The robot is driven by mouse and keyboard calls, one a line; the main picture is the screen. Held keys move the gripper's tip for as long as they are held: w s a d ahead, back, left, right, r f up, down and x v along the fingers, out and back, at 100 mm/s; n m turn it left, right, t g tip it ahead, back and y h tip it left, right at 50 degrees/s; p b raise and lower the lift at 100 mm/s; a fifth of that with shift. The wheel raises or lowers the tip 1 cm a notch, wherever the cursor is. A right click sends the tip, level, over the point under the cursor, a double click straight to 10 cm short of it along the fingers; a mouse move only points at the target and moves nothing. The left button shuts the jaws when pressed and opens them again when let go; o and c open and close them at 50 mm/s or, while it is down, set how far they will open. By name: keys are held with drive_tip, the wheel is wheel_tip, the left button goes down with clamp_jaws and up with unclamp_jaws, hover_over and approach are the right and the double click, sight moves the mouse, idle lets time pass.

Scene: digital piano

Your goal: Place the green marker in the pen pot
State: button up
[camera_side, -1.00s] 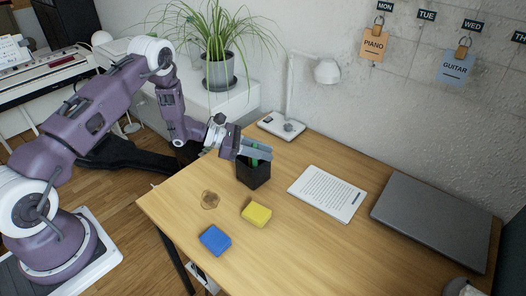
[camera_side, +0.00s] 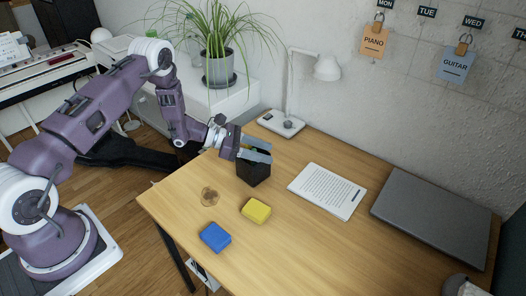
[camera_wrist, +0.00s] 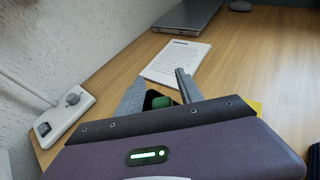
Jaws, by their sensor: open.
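The black pen pot (camera_side: 253,174) stands upright on the desk near its back left edge. My gripper (camera_side: 258,152) is open right over the pot's mouth, its two grey fingers apart. In the wrist view the green marker (camera_wrist: 162,102) shows between the spread fingers of my gripper (camera_wrist: 160,90), inside the dark opening of the pot (camera_wrist: 150,96). Only its top end shows; the rest is hidden by the pot and my gripper. I cannot tell whether a finger touches the marker or the rim.
A yellow sponge (camera_side: 256,210) and a blue sponge (camera_side: 215,237) lie in front of the pot. A printed sheet or tablet (camera_side: 327,191) and a closed laptop (camera_side: 432,219) lie to the right. A white desk lamp (camera_side: 282,124) stands behind. The front middle of the desk is clear.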

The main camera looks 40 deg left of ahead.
drive_tip(key=r+v, duration=0.1)
drive_tip(key=v, duration=1.1)
drive_tip(key=s+d+r+m+g+h, duration=0.1)
drive_tip(key=s+d+r+m+g, duration=0.1)
drive_tip(key=d+r+m, duration=0.4)
drive_tip(key=s+d+r+m+g, duration=0.2)
drive_tip(key=d+r+g, duration=0.15)
drive_tip(key=r, duration=0.45)
drive_tip(key=s+d+r+m+g+y, duration=0.1)
drive_tip(key=s+d+r+m, duration=0.3)
drive_tip(key=s, duration=0.2)
drive_tip(key=s+d+r+m+g+y, duration=0.2)
drive_tip(key=s+d+r+m, duration=0.1)
drive_tip(key=s+m, duration=0.15)
drive_tip(key=s+a+r+m+t+y, duration=0.1)
drive_tip(key=s+m+y, duration=0.3)
drive_tip(key=s, duration=0.4)
drive_tip(key=s+a+r+m+t+y, duration=0.2)
drive_tip(key=s+a+m+t+y, duration=0.2)
drive_tip(key=s, duration=0.4)
drive_tip(key=shift+m, duration=0.85)
